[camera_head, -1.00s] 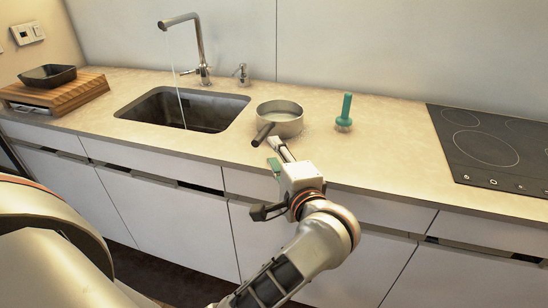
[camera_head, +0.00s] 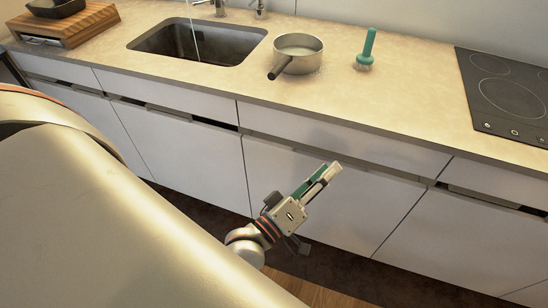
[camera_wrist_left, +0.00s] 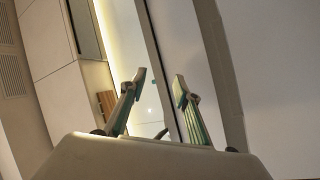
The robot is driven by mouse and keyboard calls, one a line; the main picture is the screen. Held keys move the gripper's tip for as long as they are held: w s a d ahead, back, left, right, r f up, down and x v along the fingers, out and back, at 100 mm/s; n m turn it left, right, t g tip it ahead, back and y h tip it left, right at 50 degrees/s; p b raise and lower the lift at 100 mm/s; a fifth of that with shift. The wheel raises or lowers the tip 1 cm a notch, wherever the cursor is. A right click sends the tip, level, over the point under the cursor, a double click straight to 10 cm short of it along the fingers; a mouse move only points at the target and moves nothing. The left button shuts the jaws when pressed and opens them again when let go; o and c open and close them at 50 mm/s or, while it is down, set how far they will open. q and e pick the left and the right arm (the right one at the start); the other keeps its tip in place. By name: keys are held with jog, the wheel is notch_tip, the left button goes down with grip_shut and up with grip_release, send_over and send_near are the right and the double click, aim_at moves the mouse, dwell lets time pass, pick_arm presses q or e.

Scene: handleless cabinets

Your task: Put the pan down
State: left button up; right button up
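The pan (camera_head: 297,54) is a small grey metal pan. It rests upright on the countertop, right of the sink, with its dark handle pointing toward the front edge. My left gripper (camera_head: 335,170) is below counter height in front of the white cabinet fronts, well apart from the pan. In the left wrist view the two fingers of my left gripper (camera_wrist_left: 160,80) stand apart with nothing held between them. My right gripper is in neither view.
The sink (camera_head: 195,42) with running water lies left of the pan. A green-handled brush (camera_head: 367,50) stands to its right, and a black hob (camera_head: 510,90) is further right. A wooden board (camera_head: 66,27) with a black dish (camera_head: 55,7) is at the far left.

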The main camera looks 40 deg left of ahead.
pick_arm(q)
jog(key=s+a+f+m+g, duration=0.1)
jog(key=s+f+m+g, duration=0.2)
jog(key=f, duration=0.5)
jog(key=s+a+f+m+g+y, duration=0.1)
jog(key=s+a+f+m+g, duration=0.1)
jog(key=s+f+m, duration=0.4)
jog(key=s+a+f+m+g, duration=0.2)
jog(key=s+f+m+g, duration=0.1)
jog(key=f, duration=0.7)
jog(key=shift+s+a+m+g+y, duration=0.15)
jog(key=shift+s+m+g+y, duration=0.25)
jog(key=shift+s+m, duration=0.3)
